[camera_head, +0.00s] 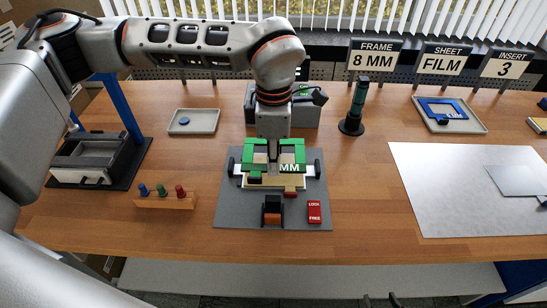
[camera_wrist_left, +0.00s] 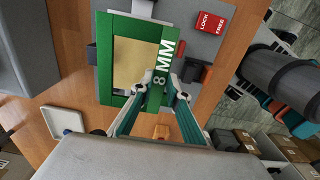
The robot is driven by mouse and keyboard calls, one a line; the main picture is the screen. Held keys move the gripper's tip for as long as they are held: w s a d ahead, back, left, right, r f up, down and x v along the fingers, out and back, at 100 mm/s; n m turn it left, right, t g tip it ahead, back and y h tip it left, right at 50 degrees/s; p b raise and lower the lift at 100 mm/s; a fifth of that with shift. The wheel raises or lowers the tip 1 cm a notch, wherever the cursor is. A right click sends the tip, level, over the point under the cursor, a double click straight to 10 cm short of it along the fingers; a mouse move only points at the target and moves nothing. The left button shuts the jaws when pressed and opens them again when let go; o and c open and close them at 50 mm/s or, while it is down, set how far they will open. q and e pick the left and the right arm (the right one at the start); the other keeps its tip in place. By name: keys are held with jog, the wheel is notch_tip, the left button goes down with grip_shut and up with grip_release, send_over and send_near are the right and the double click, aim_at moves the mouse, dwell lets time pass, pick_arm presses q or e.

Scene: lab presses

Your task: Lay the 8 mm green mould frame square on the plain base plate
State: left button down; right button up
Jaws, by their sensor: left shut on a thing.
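The green mould frame (camera_head: 298,157), marked 8 MM, is gripped in my left gripper (camera_head: 272,166) over the grey press fixture. It also shows in the left wrist view (camera_wrist_left: 105,55), where the fingertips (camera_wrist_left: 162,90) close on its lettered side. The pale beige base plate (camera_head: 268,184) lies beneath and shows in front of the frame, and through its opening in the wrist view (camera_wrist_left: 130,65). I cannot tell whether the frame touches the plate. The tips of my right gripper (camera_head: 380,299) show at the bottom edge, apart and empty.
The grey fixture board (camera_head: 230,215) has a black-and-orange clamp (camera_head: 271,211) and a red LOCK/FREE tag (camera_head: 314,211) in front. A wooden peg rack (camera_head: 165,202) stands left. A dark green post (camera_head: 354,108) stands behind right. A large pale sheet (camera_head: 440,205) covers the right side.

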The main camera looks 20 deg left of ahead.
aim_at(274, 182)
pick_arm(q)
jog(key=shift+f+b, duration=0.75)
jog(key=shift+f, duration=0.45)
jog(key=shift+f+b, duration=0.55)
jog(key=shift+f, duration=0.55)
jog(key=shift+w+a, duration=0.15)
jog(key=shift+w, duration=0.25)
jog(key=shift+f, duration=0.65)
jog(key=c, duration=1.9)
grip_release()
